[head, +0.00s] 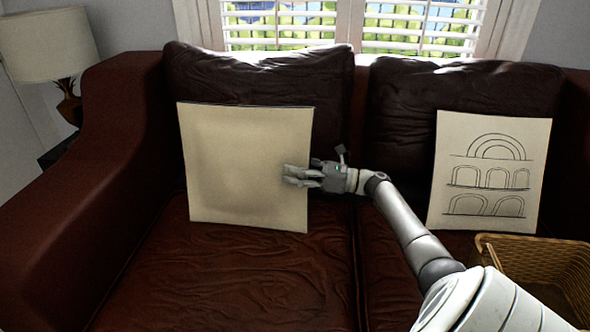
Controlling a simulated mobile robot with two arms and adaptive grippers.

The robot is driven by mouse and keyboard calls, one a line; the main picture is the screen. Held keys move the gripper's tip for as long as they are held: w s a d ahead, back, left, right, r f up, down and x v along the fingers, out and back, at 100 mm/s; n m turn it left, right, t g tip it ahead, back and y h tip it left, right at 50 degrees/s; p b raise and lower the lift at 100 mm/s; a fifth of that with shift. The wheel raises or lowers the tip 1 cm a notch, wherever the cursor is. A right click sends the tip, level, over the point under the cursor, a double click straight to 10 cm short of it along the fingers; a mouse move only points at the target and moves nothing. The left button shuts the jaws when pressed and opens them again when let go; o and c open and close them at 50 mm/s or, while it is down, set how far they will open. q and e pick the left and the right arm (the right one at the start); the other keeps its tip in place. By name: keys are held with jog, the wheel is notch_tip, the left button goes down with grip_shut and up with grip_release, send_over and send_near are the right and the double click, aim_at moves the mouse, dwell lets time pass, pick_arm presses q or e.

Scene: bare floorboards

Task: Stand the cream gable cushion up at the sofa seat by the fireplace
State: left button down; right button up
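A plain cream square cushion (235,165) stands upright on the left seat of the dark red leather sofa (235,285), leaning on the backrest. No gable drawing shows on its visible face. A second cream cushion (490,150) with a line drawing of arches leans upright on the right seat. My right gripper (290,176) reaches in from the right, in front of the plain cushion's right edge. Its fingers look spread, with nothing seen between them; whether they touch the cushion is unclear. My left gripper is out of view. No fireplace is in view.
A wicker basket (530,253) stands at the lower right, in front of the right seat; its inside shows little. The sofa's broad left arm (85,210) bounds the left seat, whose front is bare. A lamp (50,45) stands behind it, and a shuttered window (350,25) is behind the sofa.

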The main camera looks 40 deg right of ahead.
jog(key=shift+s+f, duration=0.1)
jog(key=shift+f, duration=0.05)
jog(key=shift+s+d, duration=0.15)
jog(key=shift+d, duration=0.05)
jog(key=r+v, duration=0.1)
jog(key=v, duration=1)
jog(key=shift+s+f, duration=0.2)
jog(key=shift+f, duration=0.2)
jog(key=shift+d, duration=0.1)
